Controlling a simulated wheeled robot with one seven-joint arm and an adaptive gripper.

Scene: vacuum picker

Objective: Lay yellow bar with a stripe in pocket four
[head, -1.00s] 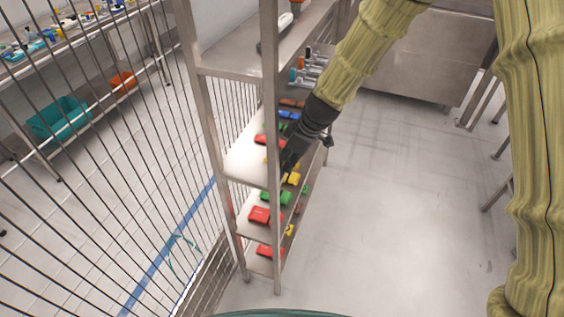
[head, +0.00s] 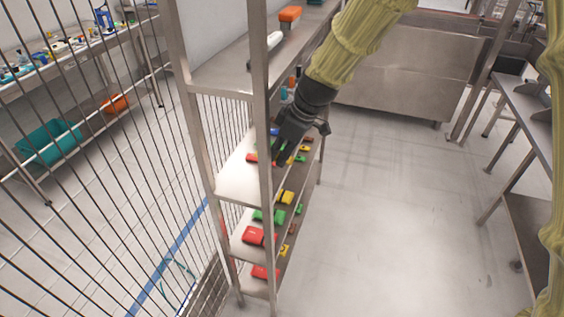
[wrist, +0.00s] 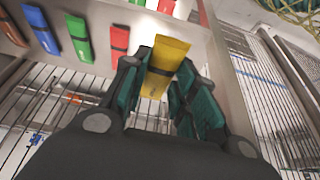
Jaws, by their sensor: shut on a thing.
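My gripper (head: 283,160) is at the metal rack, over its middle shelf board, seen from above in the head view. In the wrist view, the teal finger pads of my gripper (wrist: 160,85) are shut on a yellow bar (wrist: 168,56). A darker band crosses the bar between the pads, and its upper end sticks out beyond the fingers. In the head view the fingers and forearm mostly hide the held bar. I cannot make out numbered pockets in either view.
In the wrist view blue (wrist: 41,30), green (wrist: 79,38) and red (wrist: 119,45) bars with dark bands sit in a row on a shelf. The rack's front post (head: 262,200) stands beside my gripper. Lower shelves hold red (head: 255,236) and green bars. Floor at right is clear.

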